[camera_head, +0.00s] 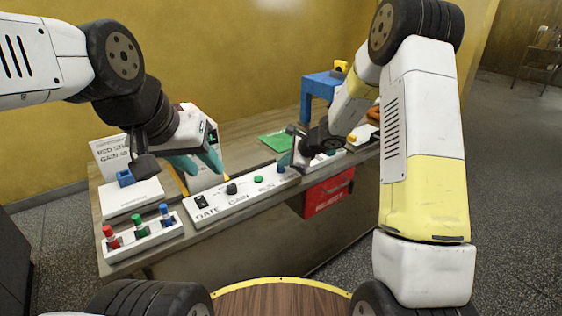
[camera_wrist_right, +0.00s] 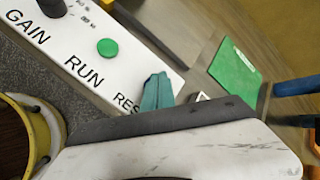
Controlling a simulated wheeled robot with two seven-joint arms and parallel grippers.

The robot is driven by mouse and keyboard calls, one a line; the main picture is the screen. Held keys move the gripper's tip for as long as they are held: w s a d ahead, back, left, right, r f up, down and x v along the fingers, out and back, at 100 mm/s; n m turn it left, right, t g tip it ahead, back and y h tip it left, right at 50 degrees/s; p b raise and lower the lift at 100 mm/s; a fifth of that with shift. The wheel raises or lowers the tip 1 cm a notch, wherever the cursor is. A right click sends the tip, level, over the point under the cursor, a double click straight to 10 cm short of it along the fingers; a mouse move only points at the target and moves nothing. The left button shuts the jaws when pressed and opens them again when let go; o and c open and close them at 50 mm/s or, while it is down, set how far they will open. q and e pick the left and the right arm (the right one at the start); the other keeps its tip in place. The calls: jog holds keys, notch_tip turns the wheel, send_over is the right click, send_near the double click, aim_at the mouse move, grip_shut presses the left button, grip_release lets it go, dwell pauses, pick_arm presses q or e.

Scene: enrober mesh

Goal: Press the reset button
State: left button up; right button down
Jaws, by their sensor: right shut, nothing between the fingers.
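The white control panel (camera_head: 240,196) lies along the table's front edge, with GATE, GAIN and RUN labels. In the right wrist view the panel (camera_wrist_right: 90,60) shows a label starting "RES", its end covered by my right gripper (camera_wrist_right: 157,80). The reset button is hidden there. In the head view a small blue piece (camera_head: 281,168) shows at that spot, perhaps the button. My right gripper (camera_head: 292,163) points down there, its teal fingers shut and empty; I cannot tell if they touch. My left gripper (camera_head: 198,166) is open and empty above the panel's left part.
The round green RUN button (camera_head: 258,180) and a black GAIN knob (camera_head: 231,188) are close by. A tray (camera_head: 141,238) with red, green and blue pegs is at left. A green mat (camera_head: 276,142) lies behind the panel. A red REJECT bin (camera_head: 328,194) hangs in front.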

aim_at(283, 170)
jog(key=shift+f, duration=0.25)
jog(key=shift+r, duration=0.1)
dwell(0.3)
jog(key=shift+r, duration=0.8)
jog(key=shift+r, duration=2.55)
